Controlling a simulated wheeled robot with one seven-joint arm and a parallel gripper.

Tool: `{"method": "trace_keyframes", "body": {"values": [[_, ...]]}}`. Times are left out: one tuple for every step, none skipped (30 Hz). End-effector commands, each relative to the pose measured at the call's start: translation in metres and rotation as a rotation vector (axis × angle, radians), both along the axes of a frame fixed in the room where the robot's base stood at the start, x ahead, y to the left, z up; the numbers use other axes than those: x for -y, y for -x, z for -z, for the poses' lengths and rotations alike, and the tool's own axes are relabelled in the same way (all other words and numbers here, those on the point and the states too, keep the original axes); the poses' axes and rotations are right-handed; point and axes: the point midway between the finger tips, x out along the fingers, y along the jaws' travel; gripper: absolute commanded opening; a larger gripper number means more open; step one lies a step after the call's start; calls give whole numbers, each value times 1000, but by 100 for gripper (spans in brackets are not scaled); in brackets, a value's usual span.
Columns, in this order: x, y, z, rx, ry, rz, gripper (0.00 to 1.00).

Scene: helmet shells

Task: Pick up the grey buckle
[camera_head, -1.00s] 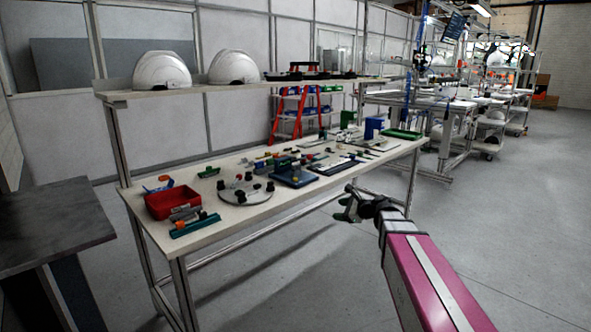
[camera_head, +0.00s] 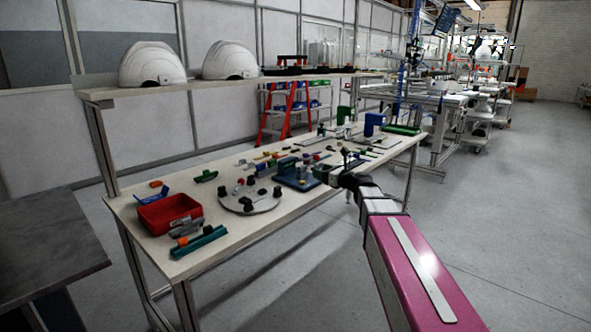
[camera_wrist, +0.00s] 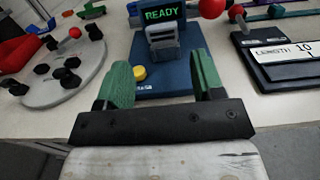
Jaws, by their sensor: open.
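A grey, buckle-like part (camera_wrist: 163,42) stands on the blue station (camera_wrist: 150,83), just below its green READY display (camera_wrist: 161,15) in the wrist view. My gripper (camera_wrist: 163,80) is open, its two green finger pads apart with nothing between them. The grey part lies ahead of the pads, apart from them. In the head view my gripper (camera_head: 332,172) is at the front edge of the bench, just right of the blue station (camera_head: 297,180). The grey part is too small to make out clearly there.
A round grey plate with black knobs (camera_head: 249,203) is left of the station. A red bin (camera_head: 170,213) and a teal piece (camera_head: 199,241) lie farther left. A shelf with white helmets (camera_head: 152,65) is above the bench.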

Motion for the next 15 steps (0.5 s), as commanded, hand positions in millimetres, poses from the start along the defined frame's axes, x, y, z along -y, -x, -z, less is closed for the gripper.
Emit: {"method": "trace_keyframes", "body": {"values": [[-2,-2,0,-1,-2,0,62],[-3,-4,0,-1,-3,0,62],[-6,-6,0,-1,-3,0,62],[-9,-8,0,-2,-3,0,62],[-12,-11,0,-1,-2,-1,62],[-17,-14,0,-1,-2,-1,62],[-20,-17,0,-1,-2,-1,62],[-24,-20,0,-1,-2,-2,62],[-28,-24,0,-1,-2,-1,62],[-32,-27,0,-1,-2,-1,62],[-36,-30,0,0,-1,-1,62],[-39,-32,1,0,-1,-1,62],[-41,-34,1,0,-1,-1,62],[-43,-34,1,0,-1,-1,62],[-44,-35,1,-1,-1,0,62]]}}
